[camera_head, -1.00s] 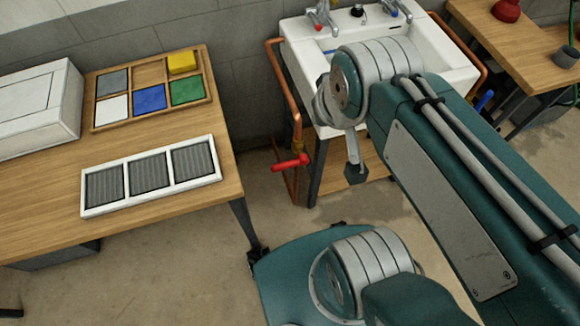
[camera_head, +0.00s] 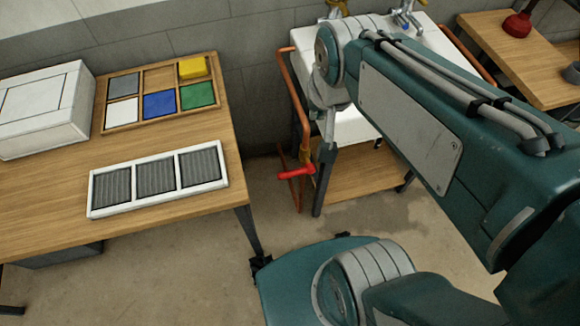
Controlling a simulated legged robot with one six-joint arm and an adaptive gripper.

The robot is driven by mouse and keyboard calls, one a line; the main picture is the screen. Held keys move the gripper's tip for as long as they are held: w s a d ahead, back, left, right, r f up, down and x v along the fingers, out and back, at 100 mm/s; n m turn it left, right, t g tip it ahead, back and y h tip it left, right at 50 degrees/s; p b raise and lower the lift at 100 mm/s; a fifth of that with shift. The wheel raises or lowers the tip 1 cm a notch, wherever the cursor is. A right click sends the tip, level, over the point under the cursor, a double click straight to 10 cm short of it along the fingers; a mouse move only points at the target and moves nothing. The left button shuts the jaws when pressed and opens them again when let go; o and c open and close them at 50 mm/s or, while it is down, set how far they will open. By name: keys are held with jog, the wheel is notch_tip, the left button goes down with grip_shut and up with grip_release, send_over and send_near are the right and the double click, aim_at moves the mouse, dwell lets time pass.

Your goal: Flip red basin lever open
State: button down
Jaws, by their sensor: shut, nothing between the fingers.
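The red lever (camera_head: 297,172) sits on the copper pipe (camera_head: 296,105) at the left side of the white basin (camera_head: 352,126). It lies across the pipe, nearly level in the picture, with a brass-coloured fitting above it. My arm hides much of the basin.
A wooden table (camera_head: 60,190) on the left bears a white box (camera_head: 45,105), a tray of coloured blocks (camera_head: 105,115) and a white three-panel frame (camera_head: 157,178). Another wooden table (camera_head: 520,60) stands at the right. Floor between the left table and basin stand is clear.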

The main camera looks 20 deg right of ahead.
jog(key=w+f+m+g, duration=0.2)
jog(key=w+f+m, duration=0.3)
jog(key=w, duration=0.2)
jog(key=m+g, duration=0.2)
jog(key=m, duration=0.1)
send_over(290, 172)
jog(key=s, duration=0.1)
notch_tip(290, 172, down, 6)
jog(key=w+f+m+g, duration=0.1)
jog(key=w+f+m, duration=0.1)
jog(key=f, duration=0.5)
jog(key=w+f+m+g, duration=0.1)
jog(key=w+f+m, duration=0.1)
jog(key=f+m, duration=0.2)
notch_tip(290, 172, down, 4)
jog(key=shift+w+r+m, duration=0.15)
jog(key=shift+m, duration=0.15)
jog(key=s+f, duration=0.1)
jog(key=f, duration=0.8)
jog(key=s+f, duration=0.1)
jog(key=f, duration=0.3)
jog(key=shift+s+f, duration=0.35)
jog(key=shift+f, duration=0.05)
jog(key=shift+a+f, duration=0.1)
